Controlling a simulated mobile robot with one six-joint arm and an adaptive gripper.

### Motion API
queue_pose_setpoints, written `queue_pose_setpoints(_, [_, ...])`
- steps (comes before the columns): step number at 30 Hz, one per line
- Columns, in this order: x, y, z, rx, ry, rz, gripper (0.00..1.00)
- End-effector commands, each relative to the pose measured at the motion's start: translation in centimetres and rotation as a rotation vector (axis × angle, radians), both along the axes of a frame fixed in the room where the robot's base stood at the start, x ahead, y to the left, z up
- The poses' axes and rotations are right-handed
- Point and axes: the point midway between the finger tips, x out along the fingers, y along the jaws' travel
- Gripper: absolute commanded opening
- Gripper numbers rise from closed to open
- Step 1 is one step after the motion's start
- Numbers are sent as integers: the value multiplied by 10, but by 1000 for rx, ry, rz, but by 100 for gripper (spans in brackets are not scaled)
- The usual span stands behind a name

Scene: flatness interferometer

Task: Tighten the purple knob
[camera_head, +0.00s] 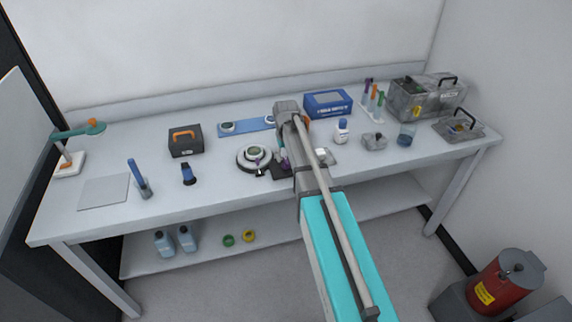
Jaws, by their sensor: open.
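The round interferometer (246,153), a white and grey ring with a dark centre, sits on the bench near its middle. A small purple spot at its front right edge looks like the purple knob (258,163); it is tiny here and its exact shape cannot be made out. My gripper (276,170) is a dark, partly hidden shape just right of the interferometer, close to the purple spot. It is open. My own arm hides part of the bench behind and right of it, and I cannot tell whether the gripper touches the knob.
On the bench (215,192), a black case (185,141) and blue plate (235,128) stand behind left. A blue box (328,103), white bottle (342,131), tube rack (372,108) and grey bin (410,102) stand right.

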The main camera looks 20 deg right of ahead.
Motion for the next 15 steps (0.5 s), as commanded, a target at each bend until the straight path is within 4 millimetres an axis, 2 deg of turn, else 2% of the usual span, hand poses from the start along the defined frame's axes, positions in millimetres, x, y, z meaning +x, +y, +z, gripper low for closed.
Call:
queue_pose_setpoints(1, [0, 0, -7, 0, 0, 0, 57])
queue_pose_setpoints(6, [0, 0, -15, 0, 0, 0, 57])
queue_pose_setpoints(15, [0, 0, -18, 0, 0, 0, 57])
